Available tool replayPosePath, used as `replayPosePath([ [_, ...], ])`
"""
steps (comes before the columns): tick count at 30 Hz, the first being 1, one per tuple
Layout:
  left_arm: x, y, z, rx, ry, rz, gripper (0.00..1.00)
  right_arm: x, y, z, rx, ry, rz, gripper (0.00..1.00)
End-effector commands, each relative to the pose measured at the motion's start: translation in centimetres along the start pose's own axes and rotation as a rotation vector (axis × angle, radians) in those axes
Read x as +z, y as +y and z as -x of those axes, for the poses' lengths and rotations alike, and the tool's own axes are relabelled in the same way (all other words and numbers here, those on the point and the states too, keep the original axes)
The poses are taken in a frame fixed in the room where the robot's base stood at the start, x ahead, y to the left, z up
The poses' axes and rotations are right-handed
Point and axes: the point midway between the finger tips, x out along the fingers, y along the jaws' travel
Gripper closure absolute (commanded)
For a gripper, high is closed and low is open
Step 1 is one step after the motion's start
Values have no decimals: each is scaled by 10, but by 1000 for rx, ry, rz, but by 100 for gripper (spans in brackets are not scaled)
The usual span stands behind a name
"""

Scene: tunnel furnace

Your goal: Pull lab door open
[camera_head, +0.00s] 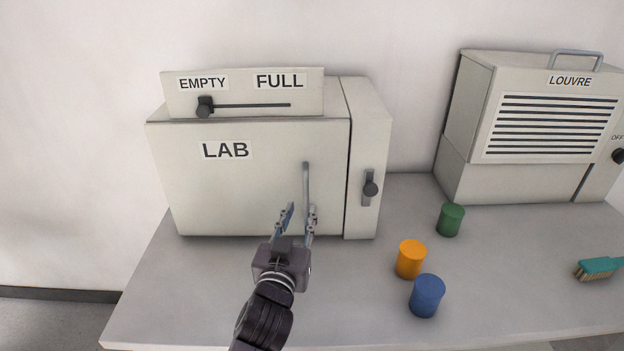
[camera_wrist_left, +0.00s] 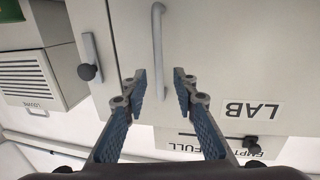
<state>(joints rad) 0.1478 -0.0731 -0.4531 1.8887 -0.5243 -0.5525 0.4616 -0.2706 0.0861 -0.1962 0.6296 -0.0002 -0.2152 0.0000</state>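The lab door (camera_head: 235,190) is the shut grey front of the box labelled LAB. It also fills much of the left wrist view (camera_wrist_left: 215,35), upside down. A thin upright bar handle (camera_head: 306,178) stands at the door's right side; it also shows in the left wrist view (camera_wrist_left: 158,45). My left gripper (camera_head: 300,211) is open in front of the handle's lower part. In the left wrist view, the handle lies between the two fingertips (camera_wrist_left: 160,82), with a visible gap on each side. I cannot tell how deep the fingers reach around it. My right gripper is not in view.
A dark knob (camera_head: 370,189) sits on the panel right of the door. A slider (camera_head: 205,106) marked EMPTY and FULL is on top. Green (camera_head: 450,220), orange (camera_head: 411,260) and blue (camera_head: 426,296) cylinders stand right of my arm. The louvre box (camera_head: 470,140) and brush (camera_head: 600,267) are farther right.

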Motion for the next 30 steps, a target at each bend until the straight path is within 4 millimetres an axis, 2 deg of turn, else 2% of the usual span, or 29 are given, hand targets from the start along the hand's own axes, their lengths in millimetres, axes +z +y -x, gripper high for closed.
replayPosePath([
  [2,-4,3,-4,5,10,-2,74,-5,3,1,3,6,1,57],
  [4,-4,3,-9,5,11,-2,74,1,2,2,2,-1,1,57],
  [9,-6,2,-33,4,10,-3,74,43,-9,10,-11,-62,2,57],
  [13,-5,2,-52,4,9,-3,74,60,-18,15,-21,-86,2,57],
  [17,-4,2,-67,4,9,-2,74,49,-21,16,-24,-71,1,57],
  [21,-3,2,-76,4,7,0,74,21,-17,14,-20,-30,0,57],
  [24,-4,2,-79,4,8,-1,74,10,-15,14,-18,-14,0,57],
  [30,-3,2,-79,4,8,-1,74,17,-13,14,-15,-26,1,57],
])
